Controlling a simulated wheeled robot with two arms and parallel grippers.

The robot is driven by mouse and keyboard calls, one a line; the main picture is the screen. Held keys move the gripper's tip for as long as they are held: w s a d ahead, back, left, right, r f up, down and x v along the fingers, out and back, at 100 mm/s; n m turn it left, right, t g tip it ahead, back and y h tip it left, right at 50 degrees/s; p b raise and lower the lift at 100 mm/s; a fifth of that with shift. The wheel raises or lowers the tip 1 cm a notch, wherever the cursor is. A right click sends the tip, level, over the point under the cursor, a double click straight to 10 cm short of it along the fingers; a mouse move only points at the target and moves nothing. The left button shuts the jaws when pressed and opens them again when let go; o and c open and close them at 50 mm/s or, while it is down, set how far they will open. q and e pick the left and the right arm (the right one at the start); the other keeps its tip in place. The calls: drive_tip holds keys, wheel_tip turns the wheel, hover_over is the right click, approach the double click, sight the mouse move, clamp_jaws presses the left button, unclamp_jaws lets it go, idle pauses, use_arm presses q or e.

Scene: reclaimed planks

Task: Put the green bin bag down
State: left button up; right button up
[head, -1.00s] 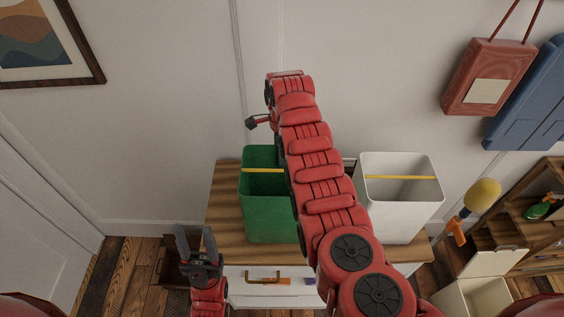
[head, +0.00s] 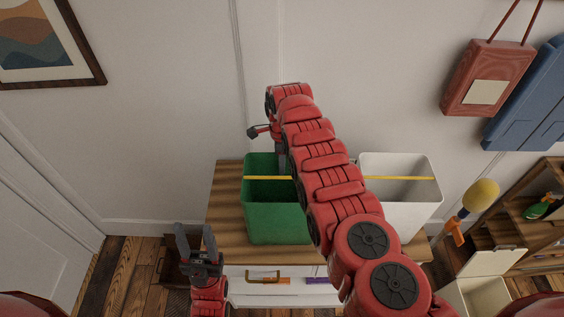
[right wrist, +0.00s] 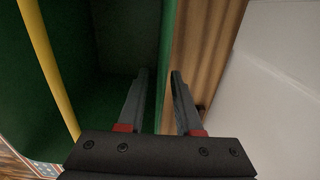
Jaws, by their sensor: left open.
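The green bin (head: 278,218) stands upright and open on the wooden cabinet top, with a yellow bar across its mouth. No separate green bag can be made out; its inside is dark. My right gripper is mostly hidden behind my arm in the head view, at the bin's back right. In the right wrist view my right gripper (right wrist: 160,82) is open, one finger over the green bin's inside, the other over the wood outside, the bin's wall between them. I cannot tell if they touch it. My left gripper (head: 197,242) is open and empty, low at the cabinet's left front.
A white bin (head: 405,205) with a yellow bar stands right of the green one. The cabinet top (head: 226,200) is bare on the left. A wooden shelf (head: 535,215) is at right; a wall rises close behind.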

drive_tip(key=shift+r, duration=0.1)
wheel_tip(320, 180, up, 11)
drive_tip(key=b, duration=0.2)
drive_tip(key=shift+f+b, duration=0.2)
drive_tip(key=shift+b, duration=0.2)
drive_tip(key=shift+r, duration=0.7)
